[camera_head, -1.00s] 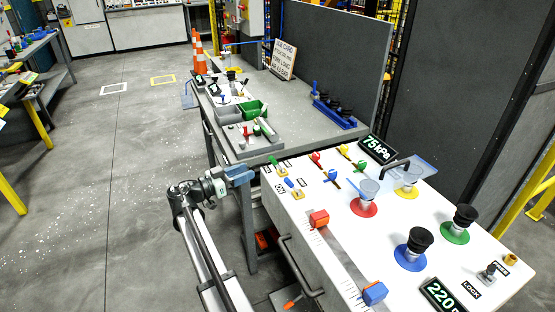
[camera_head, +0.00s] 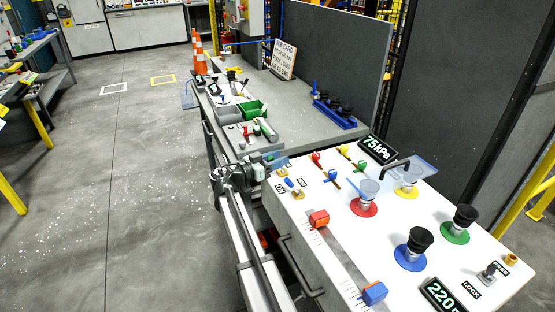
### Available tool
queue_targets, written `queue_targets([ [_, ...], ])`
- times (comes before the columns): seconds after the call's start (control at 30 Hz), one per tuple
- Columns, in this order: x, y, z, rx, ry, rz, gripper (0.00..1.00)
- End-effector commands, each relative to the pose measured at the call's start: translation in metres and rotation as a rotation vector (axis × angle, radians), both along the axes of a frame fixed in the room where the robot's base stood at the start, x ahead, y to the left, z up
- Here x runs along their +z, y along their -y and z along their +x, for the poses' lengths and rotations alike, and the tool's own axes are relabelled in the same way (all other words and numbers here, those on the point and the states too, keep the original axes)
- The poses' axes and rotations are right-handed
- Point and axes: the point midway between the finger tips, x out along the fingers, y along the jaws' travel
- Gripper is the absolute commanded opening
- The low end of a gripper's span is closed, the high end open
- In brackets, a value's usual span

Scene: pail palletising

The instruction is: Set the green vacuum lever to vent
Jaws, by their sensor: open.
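A small green lever (camera_head: 360,165) sits on the white control panel (camera_head: 330,205), below the 75 kPa display, beside red, yellow and blue levers. Another green-tipped control at the panel's back left corner is largely covered by my gripper (camera_head: 279,163). I cannot tell from the picture which of the two is the vacuum lever. My gripper is open over that corner, with its fingers near the yellow base (camera_head: 283,171). The contact there is too small to tell. No vent mark is legible.
A red lever (camera_head: 316,158), a yellow lever (camera_head: 344,149) and a blue lever (camera_head: 331,175) stand close together. Red and blue sliders (camera_head: 319,219) line the panel's left edge. A grey workbench (camera_head: 300,125) lies behind.

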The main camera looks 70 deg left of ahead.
Motion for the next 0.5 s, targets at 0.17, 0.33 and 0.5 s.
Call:
queue_targets([
  [0.17,0.0001,-0.0005,0.0025,0.000,0.000,0.000,0.44],
  [0.33,0.0001,-0.0004,0.0025,0.000,0.000,0.000,0.43],
  [0.5,0.0001,-0.0003,0.0024,0.000,0.000,0.000,0.27],
])
